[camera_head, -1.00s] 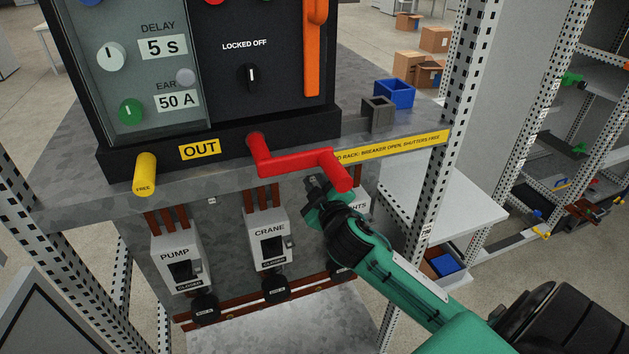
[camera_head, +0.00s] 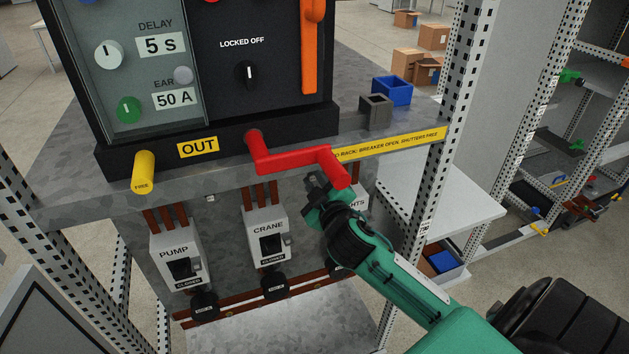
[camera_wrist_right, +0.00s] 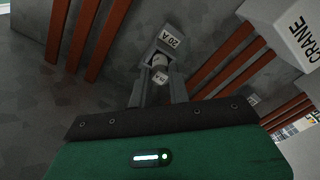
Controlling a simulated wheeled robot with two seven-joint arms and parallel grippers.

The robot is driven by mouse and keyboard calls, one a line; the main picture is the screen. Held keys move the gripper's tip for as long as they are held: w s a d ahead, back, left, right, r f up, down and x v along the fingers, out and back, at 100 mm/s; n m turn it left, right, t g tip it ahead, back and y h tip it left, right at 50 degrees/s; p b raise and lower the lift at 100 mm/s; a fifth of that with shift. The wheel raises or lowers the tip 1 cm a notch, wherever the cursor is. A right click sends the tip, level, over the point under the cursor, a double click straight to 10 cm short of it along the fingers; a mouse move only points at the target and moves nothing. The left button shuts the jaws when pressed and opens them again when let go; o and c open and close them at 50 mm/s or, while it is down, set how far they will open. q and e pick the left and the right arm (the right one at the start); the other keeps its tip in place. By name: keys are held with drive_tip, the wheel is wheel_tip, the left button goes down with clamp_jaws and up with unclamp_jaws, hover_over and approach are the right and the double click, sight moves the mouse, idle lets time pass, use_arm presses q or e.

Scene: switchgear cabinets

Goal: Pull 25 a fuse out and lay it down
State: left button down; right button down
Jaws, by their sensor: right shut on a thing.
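My right gripper (camera_head: 317,188) is in front of the grey cabinet panel, just under the red crank handle (camera_head: 300,160) and to the right of the CRANE unit. In the right wrist view its two fingers (camera_wrist_right: 158,82) are shut on a small whitish fuse (camera_wrist_right: 159,62) with a label too small to read. A grey block with a label that reads 20 A (camera_wrist_right: 168,41) is right by the fuse. I cannot tell whether the fuse is still seated. No label reading 25 A is legible. My left gripper is not in view.
The PUMP unit (camera_head: 175,252) and CRANE unit (camera_head: 267,238) hang on the panel; my arm partly hides another unit. A grey open box (camera_head: 376,111) and a blue one (camera_head: 392,91) stand on the shelf. A white shelf (camera_head: 455,205) at right is clear. Perforated posts flank the cabinet.

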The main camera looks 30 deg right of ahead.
drive_tip(key=shift+s+a, duration=0.1)
drive_tip(key=shift+s, duration=0.2)
drive_tip(key=shift+v, duration=2.6)
drive_tip(key=shift+s, duration=0.25)
drive_tip(key=p+v, duration=0.4)
drive_tip(key=v, duration=0.8)
idle(0.5)
drive_tip(key=shift+w, duration=0.1)
